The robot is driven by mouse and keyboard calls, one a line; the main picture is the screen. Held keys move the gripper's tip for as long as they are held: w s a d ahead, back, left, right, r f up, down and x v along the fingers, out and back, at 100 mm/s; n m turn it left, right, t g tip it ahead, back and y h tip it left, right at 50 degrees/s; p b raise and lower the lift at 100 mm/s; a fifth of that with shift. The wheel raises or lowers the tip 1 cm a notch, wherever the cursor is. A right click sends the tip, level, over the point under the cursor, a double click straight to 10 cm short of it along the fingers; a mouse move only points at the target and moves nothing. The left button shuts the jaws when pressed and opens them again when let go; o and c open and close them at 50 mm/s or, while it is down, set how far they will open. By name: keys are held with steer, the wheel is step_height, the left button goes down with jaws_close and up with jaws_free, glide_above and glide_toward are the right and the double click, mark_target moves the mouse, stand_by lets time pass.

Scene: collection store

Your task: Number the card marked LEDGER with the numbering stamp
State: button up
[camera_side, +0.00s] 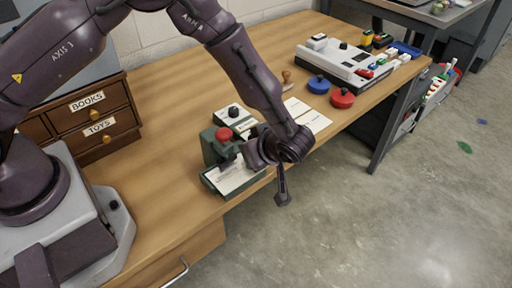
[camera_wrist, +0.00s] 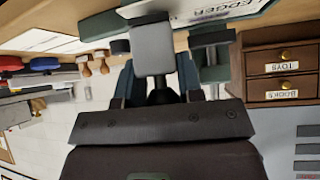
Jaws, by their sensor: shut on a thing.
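The card marked LEDGER (camera_wrist: 212,13) shows upside down at the top of the wrist view. In the side view a white card (camera_side: 235,178) lies in a green tray (camera_side: 215,189) at the desk's front edge. My gripper (camera_wrist: 158,86) is shut on the dark stem of a grey block (camera_wrist: 153,46), which I take as the numbering stamp. In the side view my gripper (camera_side: 246,155) is just above the card, beside a green upright part with a red knob (camera_side: 222,134). The stamp's face and any contact with the card are hidden.
Behind the tray stands a black-knobbed item (camera_side: 235,112), with white cards (camera_side: 296,107) to its right. Blue (camera_side: 318,84) and red (camera_side: 342,98) round pads, a wooden-handled stamp (camera_side: 287,77) and a white machine (camera_side: 345,62) are farther right. Drawers (camera_side: 95,113) stand left.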

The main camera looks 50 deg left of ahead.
steer(key=shift+f, duration=0.6)
stand_by(0.8)
steer(key=shift+r, duration=0.1)
steer(key=shift+r, duration=3.45)
